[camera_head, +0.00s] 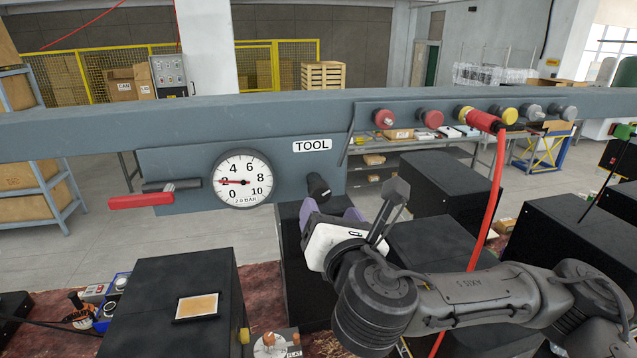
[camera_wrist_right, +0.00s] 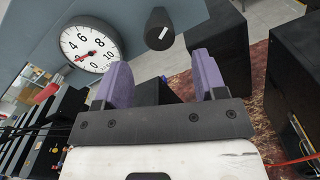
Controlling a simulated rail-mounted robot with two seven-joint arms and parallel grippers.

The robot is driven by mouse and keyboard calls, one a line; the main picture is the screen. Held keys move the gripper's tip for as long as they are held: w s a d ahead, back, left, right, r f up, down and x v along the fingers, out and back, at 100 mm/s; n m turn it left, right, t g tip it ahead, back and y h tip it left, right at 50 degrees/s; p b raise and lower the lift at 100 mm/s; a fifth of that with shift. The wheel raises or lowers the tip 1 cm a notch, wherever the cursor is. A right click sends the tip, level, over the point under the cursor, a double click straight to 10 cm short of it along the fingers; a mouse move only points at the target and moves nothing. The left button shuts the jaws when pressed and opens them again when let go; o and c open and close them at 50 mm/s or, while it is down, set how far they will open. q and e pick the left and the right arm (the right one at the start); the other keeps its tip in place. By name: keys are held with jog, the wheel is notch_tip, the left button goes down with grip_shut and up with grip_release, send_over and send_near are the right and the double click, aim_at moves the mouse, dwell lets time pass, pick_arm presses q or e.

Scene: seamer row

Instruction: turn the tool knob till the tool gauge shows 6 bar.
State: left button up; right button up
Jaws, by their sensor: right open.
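The tool gauge (camera_head: 242,180) is a round white dial on the blue-grey panel, under the TOOL label (camera_head: 312,145). Its red needle points left, near 2, and its small text seems to read 2.0 bar. The black tool knob (camera_head: 318,186) with a white mark sticks out to the right of the gauge. In the right wrist view the knob (camera_wrist_right: 160,29) is ahead of the fingers, and the gauge (camera_wrist_right: 91,45) is up left. My right gripper (camera_head: 331,210) has purple fingers, open and empty, just below and in front of the knob, apart from it. My left gripper is not in view.
A red lever handle (camera_head: 142,201) sticks out left of the gauge. Several coloured couplings line the rail at right, one with a red hose (camera_head: 494,185) hanging down. Black boxes (camera_head: 171,290) stand below the panel. A small framed tray (camera_head: 197,306) lies on one box.

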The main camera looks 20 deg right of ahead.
aim_at(321, 196)
jog(key=w, duration=0.2)
jog(key=w+p, duration=0.1)
jog(key=w, duration=0.1)
jog(key=w+p, duration=0.1)
jog(key=w, duration=0.1)
jog(key=shift+w+d+r, duration=0.1)
jog(key=shift+w+d, duration=0.15)
jog(key=shift+d, duration=0.15)
jog(key=shift+w+d+p, duration=0.1)
jog(key=shift+w+p, duration=0.3)
jog(key=shift+w, duration=0.25)
jog(key=shift+c, duration=0.3)
